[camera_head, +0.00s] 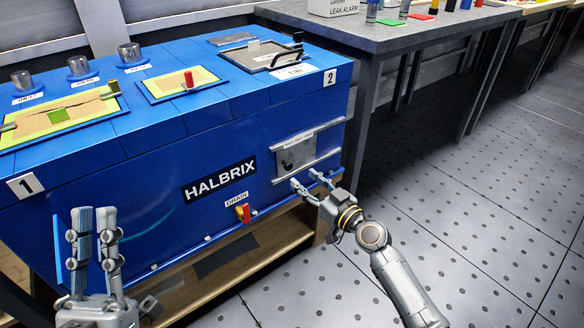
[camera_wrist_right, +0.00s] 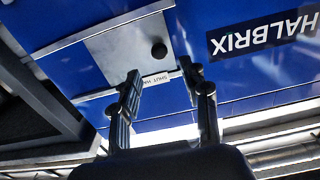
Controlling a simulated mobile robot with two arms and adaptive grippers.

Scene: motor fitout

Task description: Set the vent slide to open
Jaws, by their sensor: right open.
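The vent slide is a grey metal plate (camera_head: 297,152) with a dark round knob (camera_head: 287,165), set in rails on the front of the blue HALBRIX housing (camera_head: 170,165). A small white label (camera_head: 299,139) runs along its upper rail. The knob also shows in the right wrist view (camera_wrist_right: 159,50), beyond the fingertips. My right gripper (camera_head: 306,179) is open and empty, just below the plate and apart from the knob. My left gripper (camera_head: 94,213) points up at lower left, away from the slide; whether its fingers hold anything is unclear.
The top carries yellow panels (camera_head: 180,84) and metal cylinders (camera_head: 130,54). A grey bench (camera_head: 390,35) stands at right. Floor (camera_head: 470,200) to the right is clear.

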